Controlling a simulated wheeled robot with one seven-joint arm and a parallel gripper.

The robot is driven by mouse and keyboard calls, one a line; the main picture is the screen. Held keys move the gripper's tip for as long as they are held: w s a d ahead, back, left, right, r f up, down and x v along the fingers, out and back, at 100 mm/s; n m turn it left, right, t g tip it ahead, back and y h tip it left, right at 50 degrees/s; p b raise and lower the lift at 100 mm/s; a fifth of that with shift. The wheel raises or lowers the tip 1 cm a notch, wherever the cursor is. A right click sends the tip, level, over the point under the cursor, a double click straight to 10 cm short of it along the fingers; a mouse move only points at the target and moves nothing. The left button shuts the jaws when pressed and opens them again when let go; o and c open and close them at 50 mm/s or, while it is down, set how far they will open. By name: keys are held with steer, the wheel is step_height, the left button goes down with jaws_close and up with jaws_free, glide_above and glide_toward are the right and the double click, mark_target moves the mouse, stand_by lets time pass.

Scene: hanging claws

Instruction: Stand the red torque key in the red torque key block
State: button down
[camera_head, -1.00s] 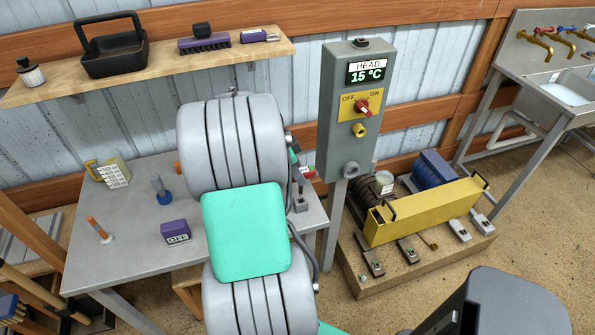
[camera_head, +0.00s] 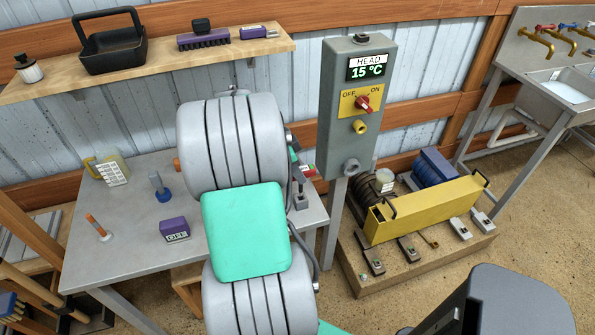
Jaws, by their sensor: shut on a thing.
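My arm fills the middle of the view, and my gripper is hidden behind it. On the grey table, a small red piece (camera_head: 308,170) shows just right of my arm, above a small grey block with a dark upright part (camera_head: 300,200). I cannot tell whether the red piece is the torque key or part of its block. An orange-handled pin (camera_head: 97,226) stands tilted in a pale round base at the table's left. A grey-topped piece with a blue base (camera_head: 161,188) stands behind it. A small orange end (camera_head: 177,166) peeks out at my arm's left edge.
A grey control box (camera_head: 353,110) reading 15 °C rises at the right. A shelf (camera_head: 150,62) with a black basket runs behind. The table's front left is clear.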

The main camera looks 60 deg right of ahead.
steer(key=shift+f, duration=0.1)
stand_by(0.5)
steer(key=shift+f+b, duration=2.4)
steer(key=shift+f, duration=0.1)
steer(key=c, duration=1.1)
jaws_free()
steer(key=shift+o, duration=0.2)
